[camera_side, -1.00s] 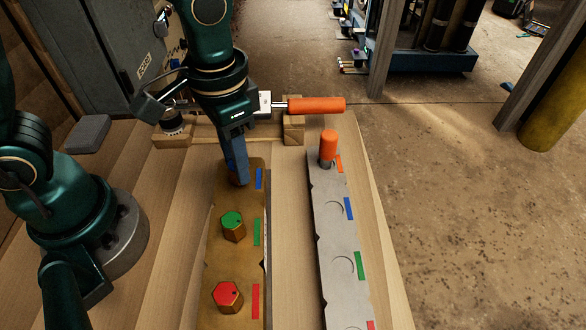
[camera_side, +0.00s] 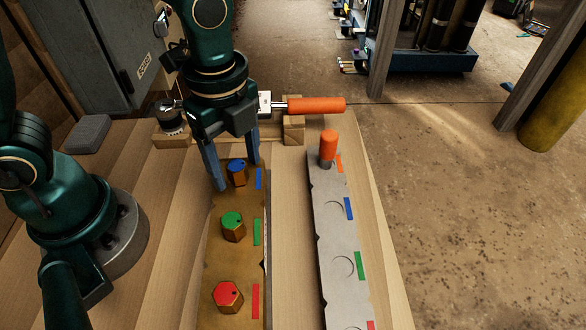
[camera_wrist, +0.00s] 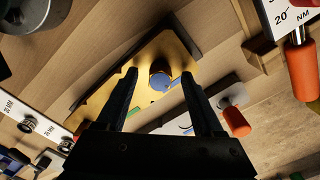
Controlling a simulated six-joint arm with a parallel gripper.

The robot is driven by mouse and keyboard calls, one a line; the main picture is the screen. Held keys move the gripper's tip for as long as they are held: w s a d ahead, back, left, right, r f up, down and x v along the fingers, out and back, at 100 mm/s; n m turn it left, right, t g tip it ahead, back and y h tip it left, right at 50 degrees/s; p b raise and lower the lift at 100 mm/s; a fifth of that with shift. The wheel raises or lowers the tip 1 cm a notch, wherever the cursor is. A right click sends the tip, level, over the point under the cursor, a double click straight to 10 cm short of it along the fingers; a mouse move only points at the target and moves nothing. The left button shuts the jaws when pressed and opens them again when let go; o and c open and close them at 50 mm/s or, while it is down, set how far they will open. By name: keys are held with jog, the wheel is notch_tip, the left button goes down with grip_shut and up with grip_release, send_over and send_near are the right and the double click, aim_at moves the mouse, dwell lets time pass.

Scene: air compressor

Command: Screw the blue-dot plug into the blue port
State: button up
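The blue-dot plug (camera_side: 237,167), a brass hex with a blue top, stands upright at the far end of the brass block (camera_side: 212,263), beside a blue strip. It also shows in the wrist view (camera_wrist: 160,80). My gripper (camera_side: 236,175) is open, with one finger on either side of the plug; in the wrist view its fingertips (camera_wrist: 160,73) appear spread around it with gaps. I cannot tell how far down the fingers reach. The blue-tagged port (camera_side: 335,209), a round outline on the grey bar (camera_side: 331,240), has no plug in it.
Green (camera_side: 232,226) and red (camera_side: 228,296) plugs stand nearer on the brass block. An orange-topped plug (camera_side: 328,146) stands at the far end of the grey bar. An orange-handled tool (camera_side: 315,105) rests on wooden blocks behind. Bare wood lies between block and bar.

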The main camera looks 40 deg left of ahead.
jog(key=shift+o, duration=1.2)
jog(key=shift+r, duration=4.8)
jog(key=s+a+n+t, duration=0.4)
jog(key=a+n+t, duration=0.1)
jog(key=n, duration=1.3)
jog(key=shift+s+a+f+t, duration=0.25)
jog(key=shift+s+a+t, duration=0.1)
jog(key=shift+a, duration=0.4)
